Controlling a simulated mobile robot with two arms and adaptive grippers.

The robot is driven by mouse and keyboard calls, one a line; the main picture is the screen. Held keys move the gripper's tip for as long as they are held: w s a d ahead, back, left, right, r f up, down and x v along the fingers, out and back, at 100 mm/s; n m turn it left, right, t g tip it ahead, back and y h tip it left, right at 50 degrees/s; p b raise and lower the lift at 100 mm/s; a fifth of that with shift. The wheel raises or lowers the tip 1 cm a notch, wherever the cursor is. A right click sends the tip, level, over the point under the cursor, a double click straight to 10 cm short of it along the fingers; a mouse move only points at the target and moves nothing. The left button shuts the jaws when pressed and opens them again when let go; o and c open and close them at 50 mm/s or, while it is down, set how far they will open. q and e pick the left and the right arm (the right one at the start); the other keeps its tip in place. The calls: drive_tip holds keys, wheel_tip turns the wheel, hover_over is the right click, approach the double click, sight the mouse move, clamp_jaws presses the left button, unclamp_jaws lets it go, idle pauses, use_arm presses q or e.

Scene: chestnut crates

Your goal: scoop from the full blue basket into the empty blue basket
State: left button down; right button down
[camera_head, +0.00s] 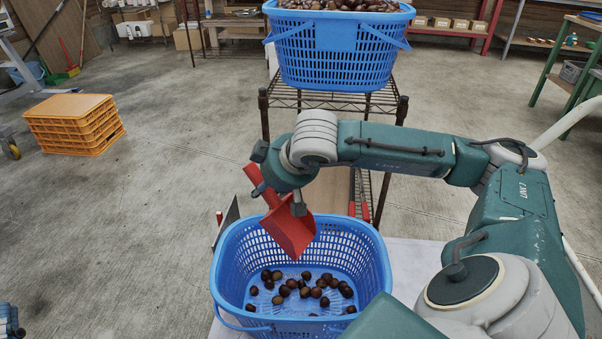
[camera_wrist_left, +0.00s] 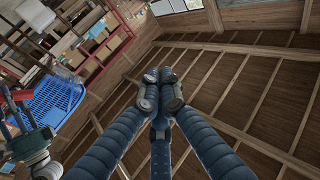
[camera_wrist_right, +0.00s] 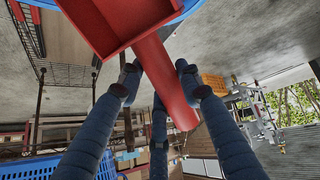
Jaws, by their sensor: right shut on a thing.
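The full blue basket (camera_head: 335,52), heaped with brown chestnuts (camera_head: 345,5), stands on top of a wire rack at the back. The other blue basket (camera_head: 375,262) stands on a pale surface in front, with several chestnuts (camera_head: 285,290) scattered on its floor. My right gripper (camera_head: 270,190) is shut on the handle of a red scoop (camera_head: 293,232) above this nearer basket. The scoop is tilted steeply down, and no chestnuts show in it. The right wrist view shows my fingers (camera_wrist_right: 158,80) around the red handle (camera_wrist_right: 165,85). My left gripper (camera_wrist_left: 161,82) is shut and empty.
The wire rack (camera_head: 290,98) stands behind the nearer basket. Orange stacked crates (camera_head: 75,123) stand on the floor at left. A green-framed table (camera_head: 570,75) stands at right. The concrete floor between the orange crates and the baskets is clear.

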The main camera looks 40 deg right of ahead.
drive_tip(key=shift+w+a+f+p, duration=0.1)
drive_tip(key=shift+w+f+p, duration=0.1)
drive_tip(key=shift+w+p, duration=0.4)
use_arm(q)
wheel_tip(320, 180, down, 15)
drive_tip(key=s+a+g+y+p, duration=0.2)
drive_tip(key=s+a+g, duration=0.1)
drive_tip(key=g, duration=0.4)
use_arm(e)
drive_tip(key=shift+w+f+g, duration=0.1)
drive_tip(key=shift+f+g, duration=0.05)
drive_tip(key=shift+g, duration=0.25)
drive_tip(key=shift+w+a+f+g+p, duration=0.2)
drive_tip(key=shift+w+f+g+p, duration=0.1)
drive_tip(key=shift+g+p, duration=0.15)
use_arm(q)
drive_tip(key=s+a+f+g+y+p, duration=0.1)
drive_tip(key=s+a+f+g, duration=0.3)
drive_tip(key=s+f+g, duration=0.4)
drive_tip(key=shift+s+a+f+n+y, duration=0.15)
drive_tip(key=shift+s+f+n+y, duration=0.5)
drive_tip(key=shift+s, duration=1.8)
use_arm(e)
drive_tip(key=w+a+f+g+h, duration=0.1)
drive_tip(key=w+f+g, duration=0.5)
drive_tip(key=f, duration=0.2)
drive_tip(key=shift+a+f+n+h, duration=0.2)
drive_tip(key=shift+f+n+h, duration=0.1)
drive_tip(key=shift+f+n, duration=0.1)
